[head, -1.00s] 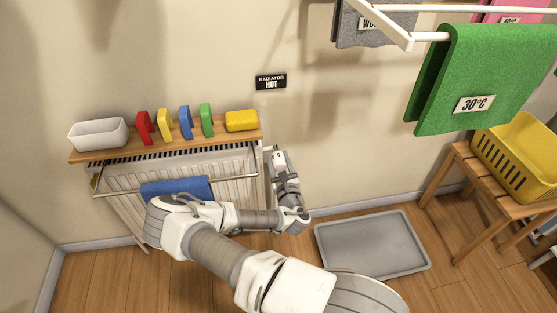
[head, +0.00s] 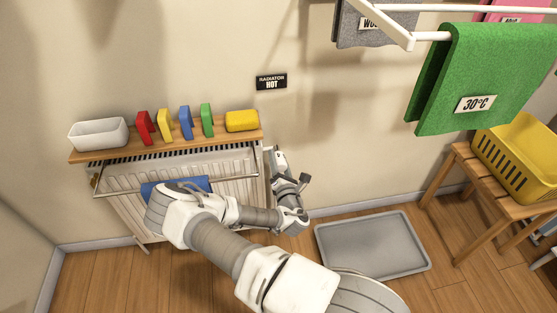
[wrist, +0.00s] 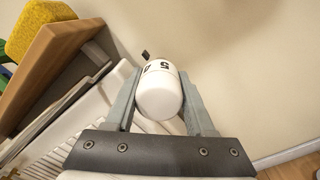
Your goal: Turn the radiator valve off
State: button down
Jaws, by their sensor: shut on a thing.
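The radiator valve knob (wrist: 158,98) is a white rounded cylinder with a black "5" and part of another mark on its end in the wrist view. My gripper (wrist: 161,80) is shut on it, with one grey finger on each side. In the head view my gripper (head: 275,158) is at the right end of the white radiator (head: 235,193), pointing toward the wall. A black sign (head: 271,82) on the wall reads "RADIATOR HOT".
A wooden shelf (head: 165,150) above the radiator holds a white tub (head: 98,134), several coloured blocks and a yellow sponge (head: 241,121). A blue cloth (head: 170,188) hangs on the front rail. A grey tray (head: 373,245) lies on the floor at right.

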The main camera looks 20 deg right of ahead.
jog(key=m, duration=0.4)
jog(key=shift+a+r+m, duration=0.1)
jog(key=shift+r+m, duration=0.05)
jog(key=shift+m, duration=0.25)
jog(key=m+p, duration=0.1)
jog(key=m, duration=0.4)
jog(key=shift+r+m+h, duration=0.1)
jog(key=shift+m+h, duration=0.2)
jog(key=m, duration=0.5)
jog(key=shift+w+m+p, duration=0.1)
jog(key=shift+m+p, duration=0.2)
jog(key=shift+p, duration=0.05)
jog(key=m, duration=0.4)
jog(key=shift+r+m, duration=0.1)
jog(key=shift+m, duration=0.2)
jog(key=m, duration=0.5)
jog(key=shift+d+m, duration=0.2)
jog(key=shift+m, duration=0.1)
jog(key=m, duration=0.4)
jog(key=shift+d+b, duration=0.1)
jog(key=shift+b, duration=0.25)
jog(key=m+b, duration=0.1)
jog(key=m, duration=0.4)
jog(key=shift+m+g, duration=0.3)
jog(key=shift+m, duration=0.1)
jog(key=shift+m+b, duration=0.95)
jog(key=shift+m, duration=1.25)
